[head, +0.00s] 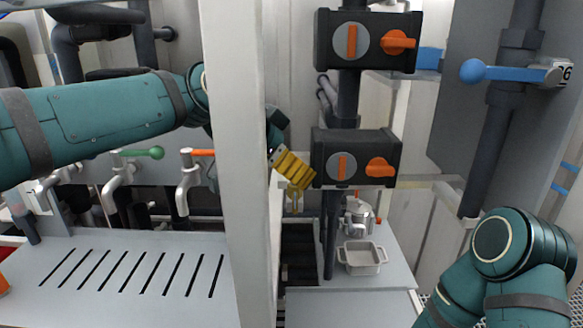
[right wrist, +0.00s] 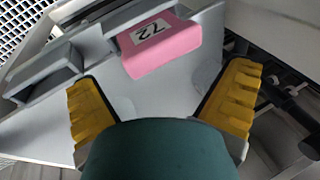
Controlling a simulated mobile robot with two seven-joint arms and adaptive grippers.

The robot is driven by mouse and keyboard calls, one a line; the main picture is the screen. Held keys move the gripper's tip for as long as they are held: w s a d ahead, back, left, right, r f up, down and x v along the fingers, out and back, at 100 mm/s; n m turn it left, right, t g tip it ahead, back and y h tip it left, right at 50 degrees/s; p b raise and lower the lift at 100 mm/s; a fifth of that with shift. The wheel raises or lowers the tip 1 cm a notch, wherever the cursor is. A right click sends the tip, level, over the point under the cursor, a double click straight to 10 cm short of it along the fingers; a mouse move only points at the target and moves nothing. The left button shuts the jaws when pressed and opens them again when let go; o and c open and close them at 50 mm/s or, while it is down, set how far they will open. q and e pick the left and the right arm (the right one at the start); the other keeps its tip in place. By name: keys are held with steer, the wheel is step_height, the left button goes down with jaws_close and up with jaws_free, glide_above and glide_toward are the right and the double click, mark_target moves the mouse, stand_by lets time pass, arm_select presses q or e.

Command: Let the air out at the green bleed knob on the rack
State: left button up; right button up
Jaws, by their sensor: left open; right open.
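No round green bleed knob stands out. The only green control I see is a tap with a green lever (head: 150,152), at the left in the head view; I cannot tell whether it is the knob. My left gripper (head: 293,172) has yellow fingers, partly hidden by the white post, and is open. It is just left of the lower black valve box (head: 330,155) with orange knobs; I cannot tell whether they touch. In the right wrist view my right gripper (right wrist: 163,76) is open and empty, with a pink block (right wrist: 160,50) labelled with a number beyond its fingers.
A white upright post (head: 235,130) stands in front of my left arm. A second black valve box (head: 368,40) is above. A blue-handled valve (head: 505,72) is at right. A small metal tray (head: 362,258) stands on the lower shelf. A slotted drain top (head: 140,275) is mostly clear.

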arm_select(q)
steer(key=v, duration=1.1)
steer(key=shift+s+a+r, duration=0.2)
steer(key=shift+r, duration=0.15)
